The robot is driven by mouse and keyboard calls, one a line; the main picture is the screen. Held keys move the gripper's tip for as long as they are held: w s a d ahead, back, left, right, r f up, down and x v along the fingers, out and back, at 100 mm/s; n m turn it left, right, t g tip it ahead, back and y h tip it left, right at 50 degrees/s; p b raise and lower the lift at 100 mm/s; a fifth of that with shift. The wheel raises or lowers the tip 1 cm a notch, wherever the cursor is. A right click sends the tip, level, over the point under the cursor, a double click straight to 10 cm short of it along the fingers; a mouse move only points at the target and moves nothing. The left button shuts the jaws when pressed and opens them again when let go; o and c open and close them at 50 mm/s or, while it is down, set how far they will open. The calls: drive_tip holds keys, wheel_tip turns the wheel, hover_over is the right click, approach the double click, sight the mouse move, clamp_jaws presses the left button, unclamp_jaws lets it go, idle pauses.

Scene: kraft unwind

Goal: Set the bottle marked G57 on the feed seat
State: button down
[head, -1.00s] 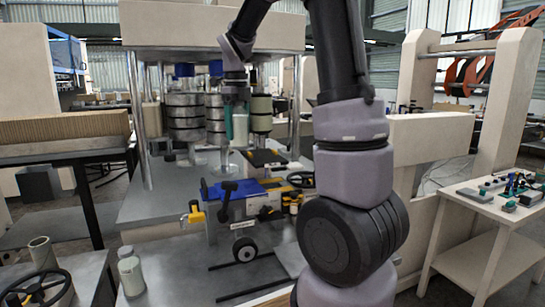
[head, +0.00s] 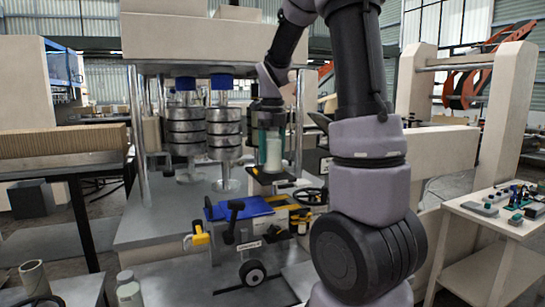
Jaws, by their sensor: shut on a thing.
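My gripper (head: 272,133) has green fingers and is shut on a pale, whitish bottle (head: 273,156), held upright in the middle of the head view. The bottle's marking is too small to read. The bottle is above or in front of a dark flat plate (head: 262,181); I cannot tell whether it touches it. No label tells me which part is the feed seat. A second pale bottle (head: 128,292) with a light cap stands at the lower left edge of the picture, apart from my gripper; its marking is not readable.
Stacks of metal discs (head: 186,132) on rods stand left of my gripper, close by. A machine with a blue top (head: 245,207), yellow part and black wheels sits below. A handwheel (head: 311,196) is at its right. A small side table (head: 478,212) with tools stands far right.

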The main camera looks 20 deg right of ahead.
drive_tip(key=shift+f, duration=0.45)
drive_tip(key=shift+f, duration=0.1)
